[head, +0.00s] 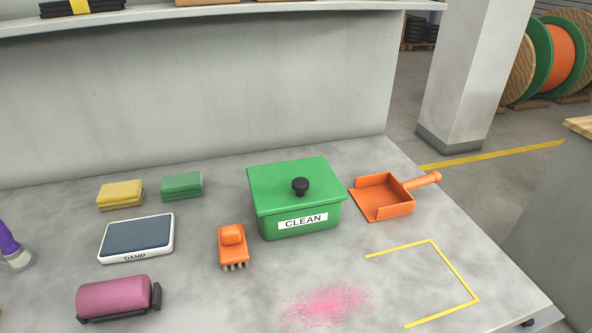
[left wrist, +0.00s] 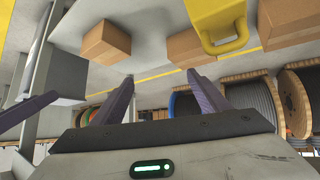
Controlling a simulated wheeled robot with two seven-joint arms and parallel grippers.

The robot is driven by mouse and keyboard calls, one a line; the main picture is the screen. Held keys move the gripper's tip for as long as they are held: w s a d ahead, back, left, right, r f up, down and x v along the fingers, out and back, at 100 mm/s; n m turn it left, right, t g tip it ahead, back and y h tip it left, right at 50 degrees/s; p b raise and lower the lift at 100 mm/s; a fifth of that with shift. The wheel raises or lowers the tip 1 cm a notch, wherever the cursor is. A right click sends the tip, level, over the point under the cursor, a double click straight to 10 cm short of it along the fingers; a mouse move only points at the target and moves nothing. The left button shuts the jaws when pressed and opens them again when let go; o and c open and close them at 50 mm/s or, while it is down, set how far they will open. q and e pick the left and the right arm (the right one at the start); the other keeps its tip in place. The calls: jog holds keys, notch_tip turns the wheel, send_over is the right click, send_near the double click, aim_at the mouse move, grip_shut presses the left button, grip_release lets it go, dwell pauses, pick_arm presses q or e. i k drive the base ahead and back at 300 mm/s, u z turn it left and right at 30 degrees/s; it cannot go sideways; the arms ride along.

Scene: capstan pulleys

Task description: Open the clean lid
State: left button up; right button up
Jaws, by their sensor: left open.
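A green box labelled CLEAN (head: 290,222) stands at the middle of the grey table. Its green lid (head: 275,182) lies flat on top and is closed, with a round black knob (head: 300,186) at its centre. My left gripper (left wrist: 163,88) shows in the left wrist view with its two purple-grey fingers spread apart and nothing between them. It is not in the head view, and the wrist view does not show the green box.
An orange brush (head: 233,245) lies left of the box; an orange dustpan (head: 385,196) lies right. Pink powder (head: 325,304) and a yellow corner marking (head: 458,267) lie in front.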

aim_at(276, 187)
jog(key=u, duration=0.45)
jog(key=k, duration=0.95)
jog(key=z, duration=0.35)
